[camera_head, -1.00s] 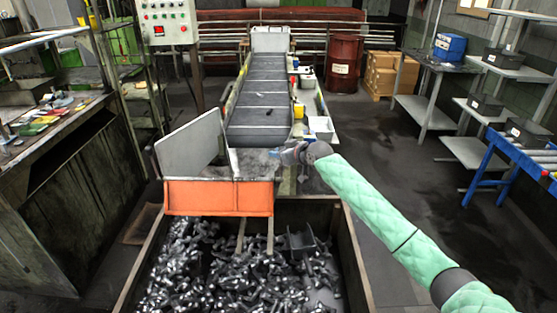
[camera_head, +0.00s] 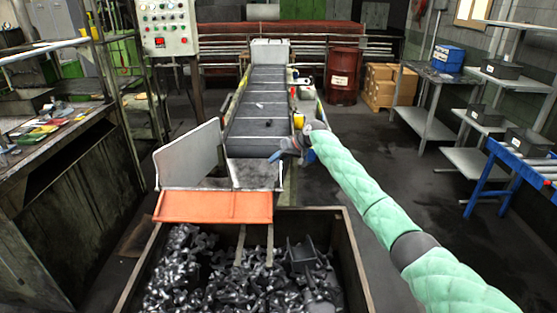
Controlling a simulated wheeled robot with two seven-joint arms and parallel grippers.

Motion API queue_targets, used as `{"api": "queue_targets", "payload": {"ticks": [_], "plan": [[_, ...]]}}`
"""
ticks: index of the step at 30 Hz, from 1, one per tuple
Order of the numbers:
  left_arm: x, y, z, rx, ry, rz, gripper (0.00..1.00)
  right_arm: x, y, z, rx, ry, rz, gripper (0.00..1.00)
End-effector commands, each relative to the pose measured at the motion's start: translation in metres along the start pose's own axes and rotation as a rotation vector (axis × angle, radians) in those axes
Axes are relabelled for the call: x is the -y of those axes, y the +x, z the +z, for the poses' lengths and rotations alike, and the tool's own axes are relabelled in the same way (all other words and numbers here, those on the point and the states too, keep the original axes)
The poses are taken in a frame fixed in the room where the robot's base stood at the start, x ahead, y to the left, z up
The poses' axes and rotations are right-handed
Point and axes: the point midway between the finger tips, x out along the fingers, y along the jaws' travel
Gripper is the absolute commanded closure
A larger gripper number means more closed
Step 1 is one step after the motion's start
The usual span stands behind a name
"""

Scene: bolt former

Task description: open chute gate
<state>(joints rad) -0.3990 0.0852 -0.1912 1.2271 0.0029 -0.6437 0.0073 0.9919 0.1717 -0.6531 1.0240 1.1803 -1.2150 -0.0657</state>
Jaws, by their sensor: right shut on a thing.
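The chute gate (camera_head: 213,207) is an orange flap across the front end of the chute (camera_head: 255,174), above the bin of metal parts. It stands tilted outward, its face seen at a slant. My right gripper (camera_head: 277,156) is at the right side of the chute's lower end, behind the orange flap. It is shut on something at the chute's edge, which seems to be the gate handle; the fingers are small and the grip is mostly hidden. My left gripper is out of view.
A bin (camera_head: 357,262) full of dark metal parts stands below the chute. A grey side plate (camera_head: 188,153) rises left of the chute. The conveyor (camera_head: 265,97) runs back behind it. A control panel (camera_head: 168,27) stands at the back left. Open floor lies to the right.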

Motion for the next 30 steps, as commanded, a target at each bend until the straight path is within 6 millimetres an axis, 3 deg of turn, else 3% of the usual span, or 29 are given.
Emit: {"api": "queue_targets", "payload": {"ticks": [7,17,18,20,30], "plan": [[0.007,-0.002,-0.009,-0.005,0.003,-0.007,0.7,-0.002,0.004,0.001,0.021,0.02,-0.007,1.0],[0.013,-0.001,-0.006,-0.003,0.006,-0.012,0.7,-0.003,0.004,0.001,0.022,0.021,-0.007,1.0],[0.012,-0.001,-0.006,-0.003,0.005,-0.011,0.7,-0.003,0.004,0.001,0.022,0.021,-0.007,0.67],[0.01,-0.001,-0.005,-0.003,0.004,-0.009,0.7,-0.003,0.004,0.001,0.021,0.02,-0.007,0.55],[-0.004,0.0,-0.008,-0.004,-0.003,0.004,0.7,-0.003,0.002,0.001,0.02,0.019,-0.006,0.53]]}}
